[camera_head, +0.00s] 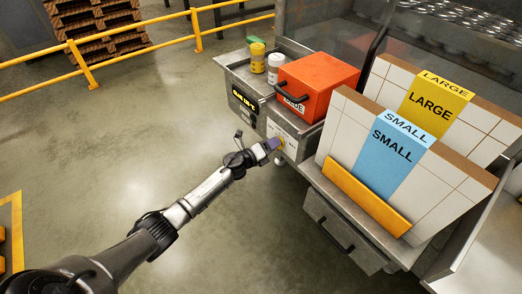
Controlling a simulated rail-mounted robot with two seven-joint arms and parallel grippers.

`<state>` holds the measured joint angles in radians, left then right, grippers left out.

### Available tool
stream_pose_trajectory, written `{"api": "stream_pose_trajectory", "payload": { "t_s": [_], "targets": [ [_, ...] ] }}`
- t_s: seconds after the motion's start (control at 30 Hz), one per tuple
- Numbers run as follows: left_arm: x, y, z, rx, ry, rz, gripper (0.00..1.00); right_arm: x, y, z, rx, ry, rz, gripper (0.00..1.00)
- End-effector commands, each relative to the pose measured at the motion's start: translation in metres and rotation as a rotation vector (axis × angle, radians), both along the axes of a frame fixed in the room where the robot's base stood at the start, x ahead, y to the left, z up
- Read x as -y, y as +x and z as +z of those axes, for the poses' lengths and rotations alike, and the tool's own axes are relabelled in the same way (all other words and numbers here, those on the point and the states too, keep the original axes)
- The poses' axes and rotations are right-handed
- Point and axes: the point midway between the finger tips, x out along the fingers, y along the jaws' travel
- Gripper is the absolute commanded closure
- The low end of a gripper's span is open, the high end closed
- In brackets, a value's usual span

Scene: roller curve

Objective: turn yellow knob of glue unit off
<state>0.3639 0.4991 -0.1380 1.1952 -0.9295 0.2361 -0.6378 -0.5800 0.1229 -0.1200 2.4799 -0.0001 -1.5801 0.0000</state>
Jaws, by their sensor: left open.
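The glue unit (238,84) is a grey metal box with a dark display showing yellow text, at the upper middle of the head view. My left gripper (275,144) is open at the unit's front, by a light panel (288,131). A small yellow patch, likely the yellow knob (281,143), shows at the gripper's tips and is mostly hidden by them. I cannot tell whether the fingers touch it or which way the knob is turned. My right gripper is not in view.
To the right stand panels labelled SMALL (392,155) and LARGE (432,104). A yellow railing (135,52) runs behind.

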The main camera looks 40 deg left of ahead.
Motion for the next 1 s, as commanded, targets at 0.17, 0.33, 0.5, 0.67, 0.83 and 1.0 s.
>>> {"api": "stream_pose_trajectory", "payload": {
  "t_s": [0.17, 0.33, 0.5, 0.67, 0.83, 1.0],
  "targets": [
    [-0.004, -0.025, 0.002, -0.003, 0.002, 0.0, 0.57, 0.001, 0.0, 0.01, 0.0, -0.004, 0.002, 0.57],
    [-0.01, -0.057, 0.001, -0.003, 0.001, 0.001, 0.57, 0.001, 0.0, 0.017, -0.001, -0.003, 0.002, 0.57],
    [-0.015, -0.088, 0.001, -0.002, 0.0, 0.0, 0.57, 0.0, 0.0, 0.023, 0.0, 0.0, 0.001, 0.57],
    [-0.019, -0.11, 0.0, -0.002, -0.001, 0.0, 0.57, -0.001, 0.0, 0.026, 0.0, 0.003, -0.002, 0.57],
    [-0.021, -0.125, 0.0, -0.001, -0.001, 0.0, 0.57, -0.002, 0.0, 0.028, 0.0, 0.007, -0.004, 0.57],
    [-0.023, -0.131, 0.0, 0.0, 0.0, 0.0, 0.57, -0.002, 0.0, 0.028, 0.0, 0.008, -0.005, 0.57]
  ]
}}
